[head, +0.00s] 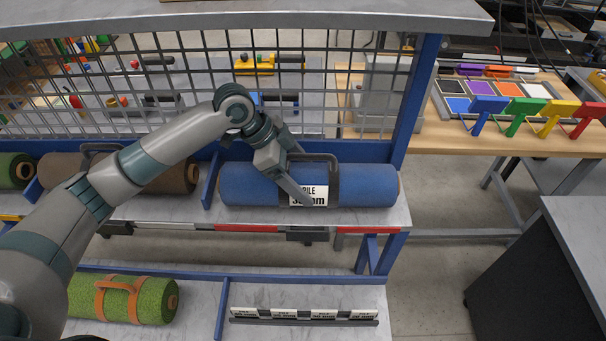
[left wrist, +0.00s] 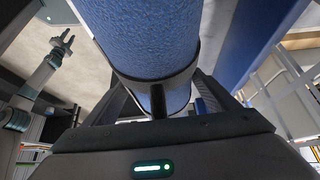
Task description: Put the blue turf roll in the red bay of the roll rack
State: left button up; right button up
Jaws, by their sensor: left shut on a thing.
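The blue turf roll (head: 235,185) lies lengthwise at the right end of the rack's upper shelf, in front of the blue back rail. It has a dark handle and a white label. My left gripper (head: 302,188) comes from above and is shut on the roll's handle. The roll fills much of the left wrist view (left wrist: 150,40). A red strip (head: 247,228) marks the shelf edge below the roll. I cannot tell whether the roll rests on the shelf or hangs just above it. My right gripper (left wrist: 63,42) shows in the left wrist view, fingers apart and empty.
A brown roll (head: 180,175) lies left of a blue divider (head: 210,180), with a green roll (head: 15,170) farther left. A bright green roll (head: 150,300) is on the lower shelf. A blue post (head: 415,100) stands at the rack's right end. A wooden table (head: 500,140) is beyond.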

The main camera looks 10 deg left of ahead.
pick_arm(q)
jog(key=shift+r, duration=0.1)
jog(key=o, duration=2)
jog(key=shift+c, duration=0.2)
jog(key=b+v, duration=0.3)
jog(key=v, duration=0.7)
jog(key=shift+a+r, duration=0.2)
jog(key=shift+s+a+r, duration=0.1)
jog(key=shift+a+r, duration=0.2)
jog(key=shift+r, duration=0.3)
